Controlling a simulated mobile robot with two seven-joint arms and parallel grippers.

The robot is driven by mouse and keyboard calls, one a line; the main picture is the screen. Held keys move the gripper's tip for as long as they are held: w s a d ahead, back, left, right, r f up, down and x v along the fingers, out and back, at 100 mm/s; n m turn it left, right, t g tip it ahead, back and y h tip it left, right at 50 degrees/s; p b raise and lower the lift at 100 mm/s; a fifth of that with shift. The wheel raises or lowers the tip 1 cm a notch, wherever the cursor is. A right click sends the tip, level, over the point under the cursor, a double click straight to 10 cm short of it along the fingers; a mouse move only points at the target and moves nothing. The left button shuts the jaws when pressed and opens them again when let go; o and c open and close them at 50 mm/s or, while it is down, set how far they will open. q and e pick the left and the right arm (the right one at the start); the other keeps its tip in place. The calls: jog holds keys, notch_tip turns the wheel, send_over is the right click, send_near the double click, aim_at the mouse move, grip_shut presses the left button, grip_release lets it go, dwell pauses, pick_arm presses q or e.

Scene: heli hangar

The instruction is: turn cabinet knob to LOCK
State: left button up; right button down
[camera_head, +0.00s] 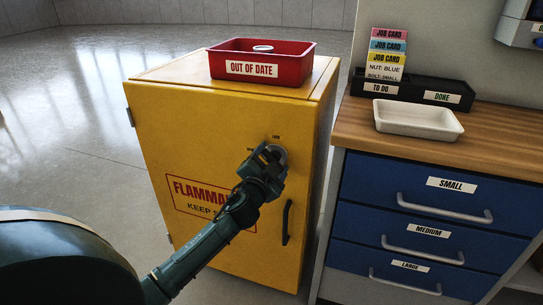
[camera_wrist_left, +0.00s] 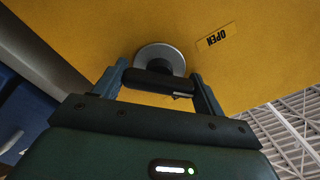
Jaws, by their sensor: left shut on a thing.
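The yellow cabinet (camera_head: 190,130) stands in the middle of the head view, its door facing me. Its knob (camera_head: 282,154) is high on the door, mostly hidden behind my left gripper (camera_head: 268,153). In the left wrist view the knob shows as a round silver plate (camera_wrist_left: 160,54) with a black grip (camera_wrist_left: 158,82). The fingers of my left gripper (camera_wrist_left: 160,84) are shut on that black grip, one at each end. A small LOCK label (camera_head: 276,137) is above the knob. An OPEN label (camera_wrist_left: 216,39) is beside it. I cannot tell which label the knob points to.
A red OUT OF DATE bin (camera_head: 300,66) sits on the cabinet top. A black door handle (camera_head: 287,222) is below the knob. At right, a workbench (camera_head: 500,125) with blue drawers carries a white tray (camera_head: 418,131) and a black card holder (camera_head: 412,98).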

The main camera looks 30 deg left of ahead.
pick_arm(q)
jog(key=m+p, duration=0.1)
jog(key=m, duration=0.3)
jog(key=shift+m+p, duration=0.8)
jog(key=shift+m, duration=0.7)
jog(key=shift+m+p, duration=0.3)
jog(key=shift+m, duration=0.6)
pick_arm(e)
jog(key=shift+m+t, duration=0.3)
jog(key=shift+m, duration=0.4)
jog(key=shift+s+d+r, duration=0.15)
jog(key=shift+d+r, duration=0.1)
jog(key=shift+r, duration=0.4)
jog(key=shift+s+d+r, duration=0.15)
jog(key=shift+d+r, duration=0.1)
jog(key=shift+r, duration=0.4)
jog(key=shift+s+d+r, duration=0.15)
jog(key=shift+d+r, duration=0.1)
jog(key=shift+r, duration=0.4)
pick_arm(q)
jog(key=shift+m, duration=0.3)
pick_arm(e)
jog(key=shift+r, duration=0.2)
pick_arm(q)
jog(key=o, duration=1)
jog(key=shift+s, duration=0.1)
